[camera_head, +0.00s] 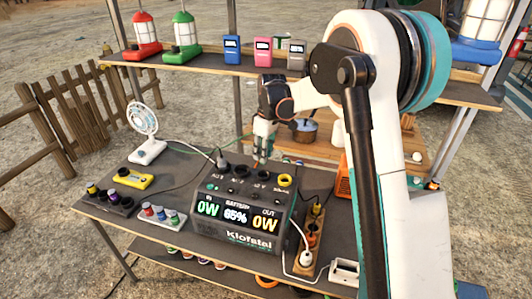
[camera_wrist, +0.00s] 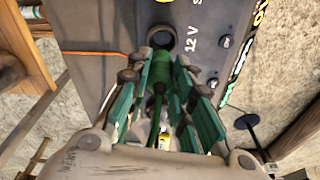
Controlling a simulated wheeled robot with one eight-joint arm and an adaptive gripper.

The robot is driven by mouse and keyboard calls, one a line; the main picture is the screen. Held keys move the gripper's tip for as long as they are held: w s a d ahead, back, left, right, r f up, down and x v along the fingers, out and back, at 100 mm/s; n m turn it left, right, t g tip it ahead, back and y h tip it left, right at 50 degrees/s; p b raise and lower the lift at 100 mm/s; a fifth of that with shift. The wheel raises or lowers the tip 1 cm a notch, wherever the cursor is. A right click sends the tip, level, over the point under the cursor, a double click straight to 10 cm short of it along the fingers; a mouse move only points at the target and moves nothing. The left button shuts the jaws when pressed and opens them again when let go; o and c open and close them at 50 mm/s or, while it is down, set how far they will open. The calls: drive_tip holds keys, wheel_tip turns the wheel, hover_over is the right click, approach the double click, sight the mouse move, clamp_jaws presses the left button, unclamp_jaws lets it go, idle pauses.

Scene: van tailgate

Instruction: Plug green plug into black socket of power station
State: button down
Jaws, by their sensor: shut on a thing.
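The black power station (camera_head: 237,240) stands on the grey table, its front display lit with 0W, 65% and 0W. Its top carries several round sockets, one with a yellow ring (camera_head: 285,181). My gripper (camera_head: 260,157) is above the back of that top, pointing down. In the wrist view my gripper (camera_wrist: 160,85) is shut on the green plug (camera_wrist: 160,72), with teal fingers on both sides. The plug's far end is close to a black round socket (camera_wrist: 162,38) beside a "12 V" label. I cannot tell whether it touches the socket. The plug is mostly hidden in the head view.
A grey plug with a cable (camera_head: 221,160) stands at the power station's back left. A power strip (camera_head: 311,240) lies right. A shelf with lanterns (camera_head: 183,40) runs above.

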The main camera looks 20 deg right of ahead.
sight(264, 177)
drive_tip(key=shift+f, duration=0.1)
drive_tip(key=shift+f+b, duration=1.05)
drive_tip(key=shift+f, duration=0.5)
drive_tip(key=shift+f, duration=0.25)
drive_tip(key=shift+f+b, duration=0.35)
drive_tip(key=shift+b, duration=0.05)
drive_tip(key=shift+f+b, duration=0.6)
drive_tip(key=shift+f, duration=0.4)
drive_tip(key=c, duration=1.3)
unclamp_jaws()
drive_tip(key=shift+c, duration=0.2)
drive_tip(key=shift+r, duration=0.1)
